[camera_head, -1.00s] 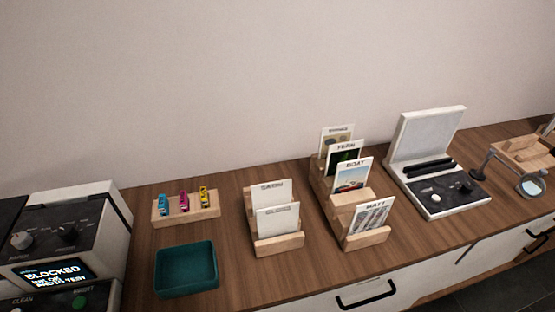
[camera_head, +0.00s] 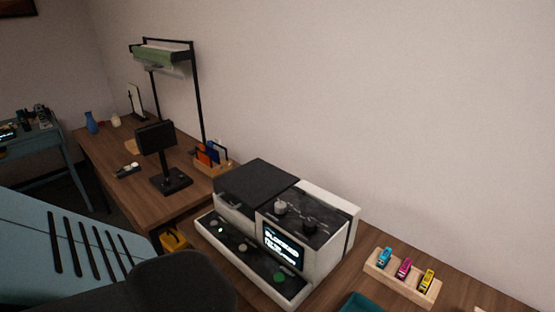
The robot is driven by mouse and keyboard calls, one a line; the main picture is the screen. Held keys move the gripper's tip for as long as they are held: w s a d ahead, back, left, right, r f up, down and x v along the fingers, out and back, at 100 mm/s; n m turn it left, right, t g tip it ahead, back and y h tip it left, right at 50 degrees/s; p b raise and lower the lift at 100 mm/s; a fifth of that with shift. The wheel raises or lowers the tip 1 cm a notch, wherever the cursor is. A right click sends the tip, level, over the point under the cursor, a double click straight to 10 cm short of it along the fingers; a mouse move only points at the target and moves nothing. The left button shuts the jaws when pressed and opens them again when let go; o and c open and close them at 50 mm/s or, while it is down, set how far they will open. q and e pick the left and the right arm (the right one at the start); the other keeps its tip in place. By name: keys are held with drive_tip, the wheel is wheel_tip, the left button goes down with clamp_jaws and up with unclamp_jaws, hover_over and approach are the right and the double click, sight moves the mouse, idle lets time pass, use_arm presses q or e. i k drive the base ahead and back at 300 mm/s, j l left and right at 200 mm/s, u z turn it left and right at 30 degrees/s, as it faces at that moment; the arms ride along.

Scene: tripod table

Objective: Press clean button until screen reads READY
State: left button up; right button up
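The machine (camera_head: 328,222) is a white and dark box on the wooden counter, right of the picture's middle. Its small screen (camera_head: 283,247) shows light text on black; the first line reads BLOCKED and the smaller lines below are hard to read. The low front panel carries a green button (camera_head: 280,277) and a pale button (camera_head: 243,247) to its left. The pale one matches the place of the CLEAN label seen in the earlier frame; the label is not legible now. Another pale button (camera_head: 213,223) sits farther left. Neither gripper shows in the view.
A wooden holder (camera_head: 402,278) with three coloured stamps and a teal tray (camera_head: 357,302) lie right of the machine. A black monitor on a stand (camera_head: 156,140) and a lamp frame (camera_head: 199,95) stand behind left. A blue slotted form and a dark rounded form fill the lower left.

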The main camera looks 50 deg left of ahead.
sight(243, 248)
drive_tip(key=u, duration=0.4)
drive_tip(key=j+u, duration=0.1)
drive_tip(key=u, duration=0.75)
drive_tip(key=j+u, duration=0.1)
drive_tip(key=u, duration=0.3)
drive_tip(key=j+z, duration=0.1)
drive_tip(key=z, duration=0.15)
drive_tip(key=j+z, duration=0.25)
drive_tip(key=k+l, duration=0.05)
drive_tip(key=l, duration=0.05)
